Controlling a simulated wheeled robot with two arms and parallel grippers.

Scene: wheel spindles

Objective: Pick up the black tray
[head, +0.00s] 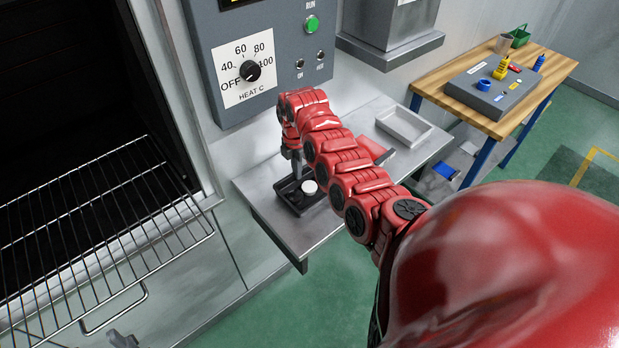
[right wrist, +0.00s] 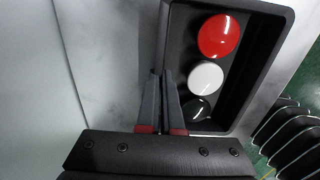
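The black tray (head: 293,206) rests on the metal shelf under the control panel. In the right wrist view the tray (right wrist: 262,92) holds a red round piece (right wrist: 219,36), a white one (right wrist: 206,78) and a black one (right wrist: 197,110). My right gripper (head: 294,170) points down at the tray's far side. In the right wrist view its fingers (right wrist: 162,78) straddle the tray's left wall, one inside and one outside, with little gap: they look shut on it. A small grey part at the bottom left of the head view looks like my left gripper (head: 122,340); its fingers are unclear.
The metal shelf (head: 325,222) also carries a light grey tray (head: 404,127) and a red item (head: 400,160), partly behind my right arm. An oven with a wire rack (head: 90,240) is at left. A wooden-topped workbench (head: 440,83) stands at right.

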